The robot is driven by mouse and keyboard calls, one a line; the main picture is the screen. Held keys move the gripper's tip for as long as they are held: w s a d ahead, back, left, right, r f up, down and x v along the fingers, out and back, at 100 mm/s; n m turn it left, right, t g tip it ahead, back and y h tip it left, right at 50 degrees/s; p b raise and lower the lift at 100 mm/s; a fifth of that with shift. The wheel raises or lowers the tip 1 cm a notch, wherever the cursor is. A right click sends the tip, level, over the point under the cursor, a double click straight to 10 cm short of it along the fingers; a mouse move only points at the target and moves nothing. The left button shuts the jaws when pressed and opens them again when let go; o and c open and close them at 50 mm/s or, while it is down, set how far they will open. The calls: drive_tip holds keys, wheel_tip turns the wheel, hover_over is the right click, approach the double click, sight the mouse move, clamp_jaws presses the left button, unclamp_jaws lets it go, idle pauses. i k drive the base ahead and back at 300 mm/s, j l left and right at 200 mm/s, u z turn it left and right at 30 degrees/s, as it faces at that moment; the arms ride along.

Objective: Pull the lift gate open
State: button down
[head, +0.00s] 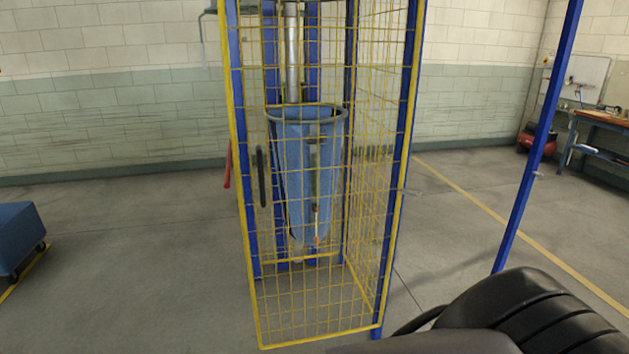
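The lift gate (322,300) is a tall yellow wire-mesh panel facing me, in the middle of the head view. A black upright bar handle (261,177) is near its left edge. The gate's lower left corner shows nearer to me than the foot of the left blue post, so it looks partly swung out; exactly how far is hard to tell. Its top is cut off by the picture edge. Behind the mesh a blue sling bag (306,170) hangs from a grey ring. My gripper is not in view.
A blue post (540,140) stands at the right. A blue wheeled cart (18,237) is at the left edge, and a workbench (600,130) is at the far right. The grey floor left of the gate is clear. A black ribbed shape (535,315) fills the lower right corner.

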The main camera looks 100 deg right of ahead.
sight(226, 67)
drive_tip(key=j+z, duration=0.2)
drive_tip(key=z, duration=3.35)
drive_tip(key=i+l, duration=0.15)
drive_tip(key=i, duration=0.35)
